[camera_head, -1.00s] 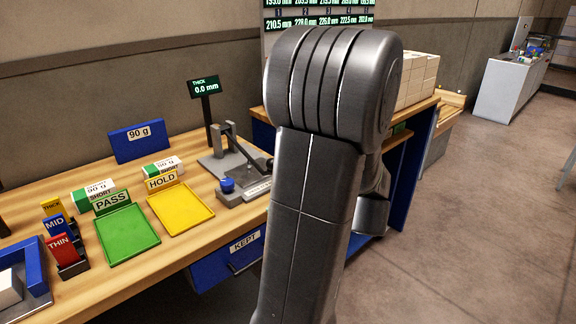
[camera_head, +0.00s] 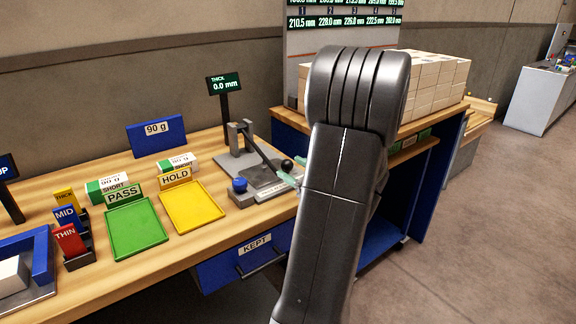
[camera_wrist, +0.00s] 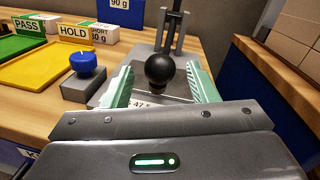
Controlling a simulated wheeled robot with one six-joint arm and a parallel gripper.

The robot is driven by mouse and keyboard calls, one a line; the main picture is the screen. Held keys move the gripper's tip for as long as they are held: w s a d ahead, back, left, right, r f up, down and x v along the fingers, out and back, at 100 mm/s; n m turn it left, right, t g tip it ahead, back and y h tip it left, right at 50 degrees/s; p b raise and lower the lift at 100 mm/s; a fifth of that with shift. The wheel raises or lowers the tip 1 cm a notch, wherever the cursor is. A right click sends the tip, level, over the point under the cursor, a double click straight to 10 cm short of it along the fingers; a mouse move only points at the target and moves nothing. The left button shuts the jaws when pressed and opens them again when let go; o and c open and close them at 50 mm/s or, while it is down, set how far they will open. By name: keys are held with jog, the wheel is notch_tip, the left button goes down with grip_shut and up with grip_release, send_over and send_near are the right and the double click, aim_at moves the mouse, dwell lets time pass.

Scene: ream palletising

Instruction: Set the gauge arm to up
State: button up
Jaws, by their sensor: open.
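The thickness gauge (camera_head: 243,160) stands on the wooden bench, with a grey base and an upright post. Its gauge arm (camera_head: 262,153) slopes down from the post to a black ball knob (camera_head: 287,165), so the arm is lowered. In the wrist view the knob (camera_wrist: 160,73) sits between the pale green fingers of my gripper (camera_wrist: 160,84). The fingers are apart, with visible gaps on both sides of the knob. In the head view my gripper (camera_head: 290,178) is beside the knob, mostly hidden by my arm. The gauge display (camera_head: 225,83) reads 0.0 mm.
A blue button (camera_wrist: 83,62) on a grey block is left of the gripper. Yellow HOLD (camera_head: 192,206) and green PASS (camera_head: 136,230) trays lie further left. A shelf with stacked white reams (camera_head: 437,80) stands right of the gauge.

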jog(key=shift+x, duration=1.35)
